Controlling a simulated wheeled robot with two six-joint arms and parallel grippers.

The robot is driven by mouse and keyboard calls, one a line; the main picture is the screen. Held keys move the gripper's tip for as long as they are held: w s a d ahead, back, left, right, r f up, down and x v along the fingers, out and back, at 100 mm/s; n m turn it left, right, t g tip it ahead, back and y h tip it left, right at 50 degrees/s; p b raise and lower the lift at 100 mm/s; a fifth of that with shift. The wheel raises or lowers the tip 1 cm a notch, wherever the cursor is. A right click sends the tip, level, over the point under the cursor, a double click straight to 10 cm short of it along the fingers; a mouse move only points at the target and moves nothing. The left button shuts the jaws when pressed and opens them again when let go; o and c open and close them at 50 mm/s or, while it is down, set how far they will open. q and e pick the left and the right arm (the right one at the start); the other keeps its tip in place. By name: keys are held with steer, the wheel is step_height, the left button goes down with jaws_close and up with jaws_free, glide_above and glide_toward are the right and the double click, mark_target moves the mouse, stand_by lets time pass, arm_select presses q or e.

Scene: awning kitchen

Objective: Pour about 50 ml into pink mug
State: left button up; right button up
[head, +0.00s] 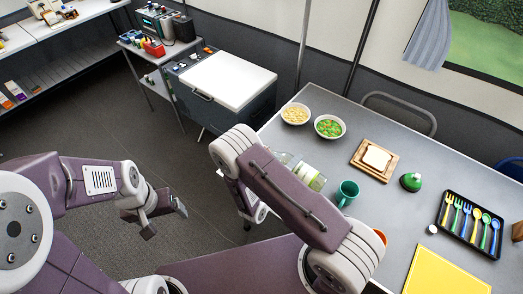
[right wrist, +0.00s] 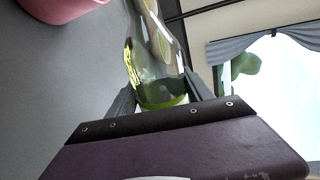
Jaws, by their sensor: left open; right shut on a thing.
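My right gripper (right wrist: 165,95) is shut on a clear greenish glass bottle (right wrist: 157,60), with a green band near the fingers. The bottle (head: 308,174) also shows in the head view, leaning beside my right arm, which hides the gripper there. Part of a pink mug (right wrist: 62,8) shows at the upper left of the right wrist view, apart from the bottle. In the head view only an orange-red edge (head: 381,237) shows behind my right arm; I cannot tell whether it is that mug. My left gripper (head: 166,219) is open and empty over the floor.
A teal mug (head: 347,191) stands close to the bottle on the grey table (head: 375,225). Two bowls (head: 295,114), a bread board (head: 362,162), a green round item (head: 411,181) and a cutlery tray (head: 446,218) stand beyond. A yellow mat (head: 445,272) lies at the near right.

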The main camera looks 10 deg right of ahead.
steer(key=shift+r+n+p, duration=0.6)
steer(key=shift+r+p, duration=0.45)
steer(key=shift+s+d+g+h, duration=0.3)
steer(key=shift+s+d, duration=0.1)
steer(key=shift+s, duration=0.1)
stand_by(0.8)
steer(key=shift+r, duration=0.15)
stand_by(0.8)
